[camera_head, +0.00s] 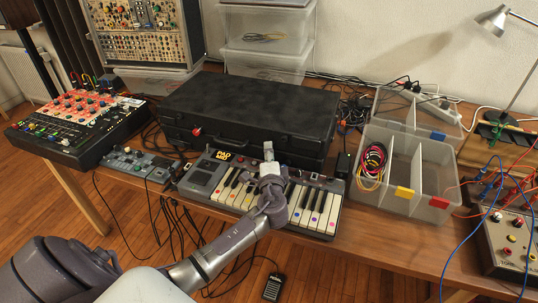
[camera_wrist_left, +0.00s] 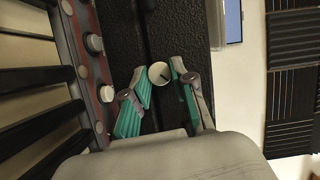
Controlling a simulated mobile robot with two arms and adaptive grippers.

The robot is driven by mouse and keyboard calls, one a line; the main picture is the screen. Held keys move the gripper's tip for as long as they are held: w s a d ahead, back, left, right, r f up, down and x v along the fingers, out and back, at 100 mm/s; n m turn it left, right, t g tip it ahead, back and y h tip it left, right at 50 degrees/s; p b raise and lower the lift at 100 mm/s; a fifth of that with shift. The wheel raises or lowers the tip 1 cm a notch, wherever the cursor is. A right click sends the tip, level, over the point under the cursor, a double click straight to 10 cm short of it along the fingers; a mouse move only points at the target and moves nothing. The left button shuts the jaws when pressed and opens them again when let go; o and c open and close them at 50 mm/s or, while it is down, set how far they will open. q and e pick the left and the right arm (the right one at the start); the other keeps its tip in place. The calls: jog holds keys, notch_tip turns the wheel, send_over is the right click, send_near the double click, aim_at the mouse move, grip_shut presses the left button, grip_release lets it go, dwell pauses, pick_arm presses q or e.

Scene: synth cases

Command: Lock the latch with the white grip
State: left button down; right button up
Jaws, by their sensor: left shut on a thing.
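A black hard case (camera_head: 250,105) lies shut on the table behind a small keyboard synth. It has a latch with a red grip (camera_head: 197,131) at the front left. My left gripper (camera_head: 268,160) is at the case's front, above the keys. In the left wrist view its teal-padded fingers (camera_wrist_left: 160,82) are closed around the round white grip (camera_wrist_left: 160,72), which has a dark slot. The case's black textured surface (camera_wrist_left: 185,25) shows behind it. The gripper hides most of the white-grip latch in the head view, and I cannot tell its position. My right gripper is not in view.
The keyboard synth (camera_head: 225,187) stands directly in front of the case, close under my left gripper. A clear divided bin (camera_head: 400,200) with cables stands at the right. A mixer (camera_head: 75,125) and a small device (camera_head: 135,165) are at the left. Clear boxes stand behind.

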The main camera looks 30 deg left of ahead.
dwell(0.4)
pick_arm(q)
jog(key=c, duration=0.9)
grip_release()
jog(key=shift+c, duration=0.2)
jog(key=shift+d, duration=0.1)
jog(key=v, duration=1.2)
